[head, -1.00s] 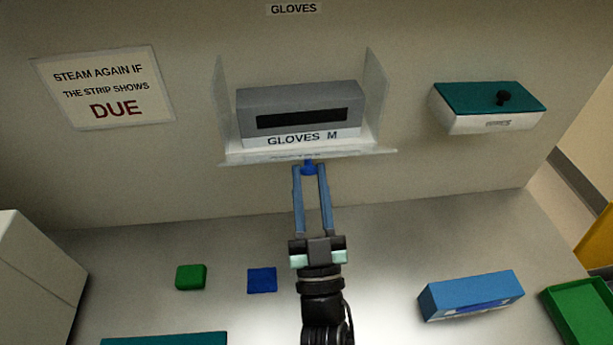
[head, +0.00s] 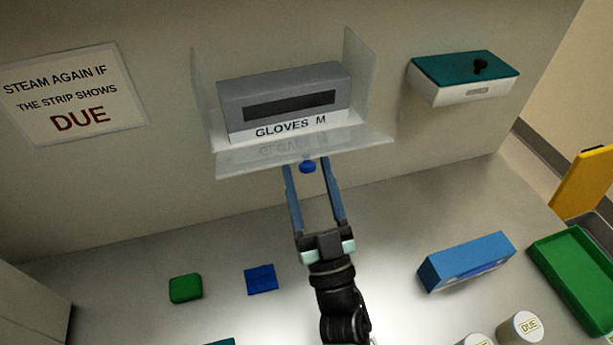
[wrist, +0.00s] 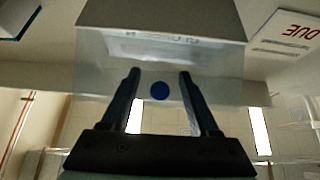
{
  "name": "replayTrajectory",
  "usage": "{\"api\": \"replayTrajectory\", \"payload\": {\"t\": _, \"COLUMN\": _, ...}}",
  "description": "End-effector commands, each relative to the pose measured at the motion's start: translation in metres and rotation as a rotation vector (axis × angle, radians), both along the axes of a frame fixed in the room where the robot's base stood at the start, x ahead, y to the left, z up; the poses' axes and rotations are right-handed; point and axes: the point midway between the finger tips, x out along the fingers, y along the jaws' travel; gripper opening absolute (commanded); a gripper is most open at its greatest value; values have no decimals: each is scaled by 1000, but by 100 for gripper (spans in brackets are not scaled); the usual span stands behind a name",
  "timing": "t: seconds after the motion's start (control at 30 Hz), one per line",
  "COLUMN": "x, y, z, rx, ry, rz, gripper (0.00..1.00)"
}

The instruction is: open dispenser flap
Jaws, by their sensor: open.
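The glove dispenser is a clear holder (head: 371,90) on the wall with a grey box (head: 285,85) marked GLOVES M inside. Its clear flap (head: 240,164) extends outward from the holder's lower front edge, leaving the box front uncovered; its exact tilt is hard to judge. A blue knob (head: 307,167) sits at the flap's outer edge. My gripper (head: 306,162) is open, its fingers on either side of the knob with gaps visible. In the wrist view, the knob (wrist: 159,91) shows between the two fingers, with the clear flap (wrist: 98,88) around it.
A teal-lidded box (head: 465,75) hangs on the wall at right. On the counter are a green block (head: 185,288), a blue square (head: 261,279), a blue box (head: 467,262), a green tray (head: 570,262) and white round containers marked DUE (head: 520,328).

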Motion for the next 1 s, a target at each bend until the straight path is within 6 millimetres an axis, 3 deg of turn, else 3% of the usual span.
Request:
{"api": "replayTrajectory", "payload": {"t": 0.27, "x": 0, "y": 0, "z": 6, "rx": 0, "ry": -4, "rz": 0, "gripper": 61}}
{"api": "replayTrajectory", "payload": {"t": 0.7, "x": 0, "y": 1, "z": 85, "rx": -1, "ry": -4, "rz": 0, "gripper": 61}}
{"api": "replayTrajectory", "payload": {"t": 1.0, "x": 1, "y": 1, "z": 101, "rx": 0, "ry": -1, "rz": 1, "gripper": 61}}
